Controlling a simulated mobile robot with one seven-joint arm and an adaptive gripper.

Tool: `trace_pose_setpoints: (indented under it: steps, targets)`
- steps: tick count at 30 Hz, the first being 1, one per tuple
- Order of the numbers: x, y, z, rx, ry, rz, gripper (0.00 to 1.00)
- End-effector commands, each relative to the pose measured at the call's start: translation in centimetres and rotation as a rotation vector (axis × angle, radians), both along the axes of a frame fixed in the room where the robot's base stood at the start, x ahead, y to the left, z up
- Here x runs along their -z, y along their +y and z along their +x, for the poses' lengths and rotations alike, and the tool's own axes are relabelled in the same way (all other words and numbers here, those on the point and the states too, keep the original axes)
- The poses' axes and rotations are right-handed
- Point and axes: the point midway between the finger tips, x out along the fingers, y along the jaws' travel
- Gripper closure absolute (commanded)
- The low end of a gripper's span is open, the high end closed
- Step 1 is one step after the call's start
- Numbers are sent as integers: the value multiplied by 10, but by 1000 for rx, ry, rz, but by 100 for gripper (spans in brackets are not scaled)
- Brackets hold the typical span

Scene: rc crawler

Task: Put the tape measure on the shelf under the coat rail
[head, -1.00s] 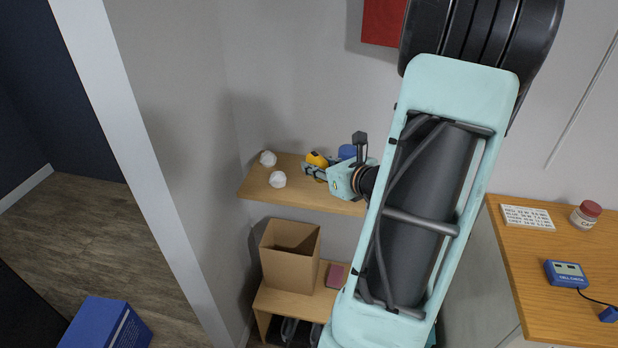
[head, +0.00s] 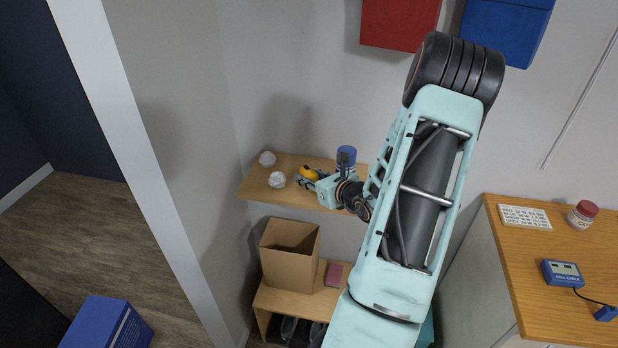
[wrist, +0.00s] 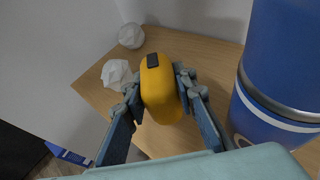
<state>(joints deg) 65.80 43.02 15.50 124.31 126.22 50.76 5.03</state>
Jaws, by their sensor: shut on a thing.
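The yellow tape measure (head: 309,172) with a dark patch on top is between the fingers of my gripper (head: 308,178), over the wooden wall shelf (head: 255,189). In the wrist view, the tape measure (wrist: 160,95) stands between both fingers of my gripper (wrist: 157,82), which is shut on it. I cannot tell whether its underside touches the shelf. No coat rail can be made out in these frames.
Two white crumpled balls (head: 277,180) (head: 267,158) lie on the shelf's left part. A blue can (head: 346,157) stands close on the right. Below are an open cardboard box (head: 290,265) and a pink item (head: 334,274) on a low wooden bench (head: 285,300).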

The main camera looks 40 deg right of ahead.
Motion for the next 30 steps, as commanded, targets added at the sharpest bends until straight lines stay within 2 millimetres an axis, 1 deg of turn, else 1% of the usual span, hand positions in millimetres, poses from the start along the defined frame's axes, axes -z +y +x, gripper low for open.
trace_pose_setpoints:
  steps: [3,11,15,16,18,26,30]
  targets:
    - [5,0,0,0,-2,1,100]
    - [6,0,0,1,-2,-1,100]
    - [10,0,0,1,-1,-1,100]
    - [11,0,0,1,0,0,73]
    - [9,0,0,1,0,0,67]
    - [9,0,0,1,0,0,67]
    - [4,0,-2,1,0,0,67]
